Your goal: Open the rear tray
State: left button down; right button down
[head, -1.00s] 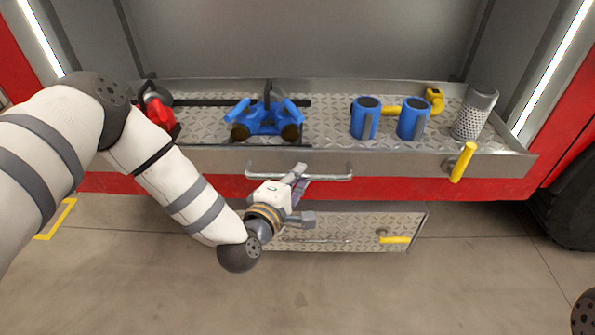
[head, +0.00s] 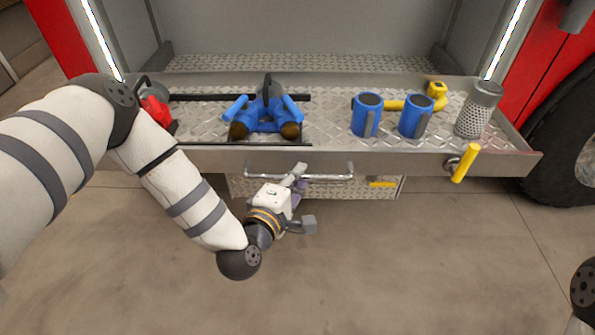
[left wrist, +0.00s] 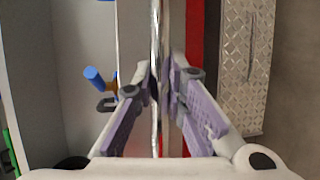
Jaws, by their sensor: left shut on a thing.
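The wide metal tray (head: 400,164) with a diamond-plate floor stands well out from the truck compartment in the head view. A silver bar handle (head: 330,179) runs along its front wall. My left gripper (head: 298,178) is at the middle of this handle. In the left wrist view, the handle (left wrist: 157,30) passes between the two purple-padded fingers, and the left gripper (left wrist: 161,82) is shut on it. A yellow lever (head: 464,163) sits on the tray's front at the right. My right gripper is not in view.
The tray carries a red item (head: 157,113), a blue tool (head: 264,118), two blue cylinders (head: 366,116) (head: 414,119), a yellow fitting (head: 436,92) and a perforated metal cylinder (head: 478,110). A lower step (head: 345,188) is partly under the tray. The floor in front is clear.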

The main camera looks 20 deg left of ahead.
pick_arm(q)
jog(key=shift+s+d, duration=0.2)
jog(key=shift+s, duration=0.15)
jog(key=c, duration=1.6)
grip_release()
jog(key=s+r, duration=0.2)
jog(key=s, duration=0.9)
jog(key=shift+s+a, duration=0.25)
jog(key=shift+s, duration=0.15)
jog(key=shift+r, duration=0.1)
